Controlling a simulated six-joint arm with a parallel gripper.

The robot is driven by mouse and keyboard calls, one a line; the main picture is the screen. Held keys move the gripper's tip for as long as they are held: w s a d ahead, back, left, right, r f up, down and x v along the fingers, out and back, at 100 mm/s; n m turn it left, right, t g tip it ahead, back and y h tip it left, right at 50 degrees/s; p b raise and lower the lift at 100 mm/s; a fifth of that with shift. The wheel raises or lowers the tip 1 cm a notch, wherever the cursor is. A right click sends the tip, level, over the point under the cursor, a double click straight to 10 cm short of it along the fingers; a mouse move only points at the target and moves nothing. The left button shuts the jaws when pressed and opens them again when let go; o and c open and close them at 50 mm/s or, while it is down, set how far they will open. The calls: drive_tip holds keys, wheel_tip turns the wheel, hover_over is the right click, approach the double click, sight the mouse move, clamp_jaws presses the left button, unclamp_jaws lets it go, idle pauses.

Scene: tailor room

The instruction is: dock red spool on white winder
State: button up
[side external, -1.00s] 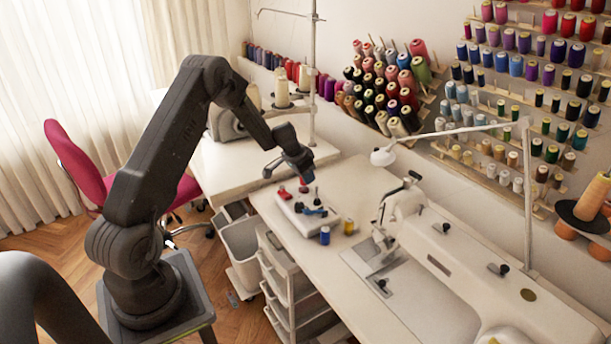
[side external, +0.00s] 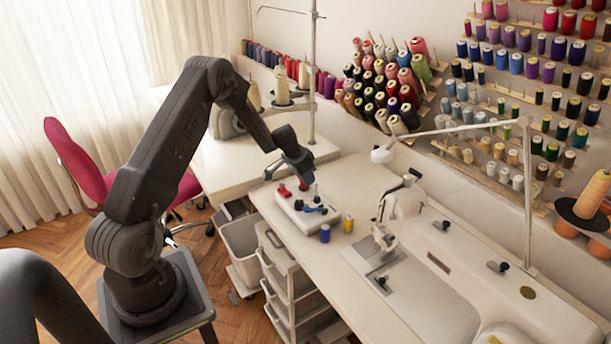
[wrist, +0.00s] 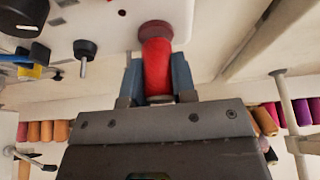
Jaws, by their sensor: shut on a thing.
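The red spool (wrist: 157,68) is held between the two fingers of my gripper (wrist: 158,82) in the wrist view, and its far end meets or nearly meets the white winder (wrist: 200,20). In the side view my gripper (side external: 303,184) is over the back part of the white winder (side external: 318,224), and the spool is mostly hidden there. A dark knob (wrist: 84,50) on a metal stem and a black round part (wrist: 25,14) stand on the winder to the left of the spool. I cannot tell if the spool is seated.
A red piece (side external: 284,191) is at the winder's left end. The white sewing machine (side external: 440,240) takes up the table's right side.

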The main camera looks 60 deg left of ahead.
drive_tip(key=shift+f, duration=0.3)
drive_tip(key=o, duration=0.6)
drive_tip(key=shift+r, duration=0.1)
drive_tip(key=v, duration=1.1)
idle(0.4)
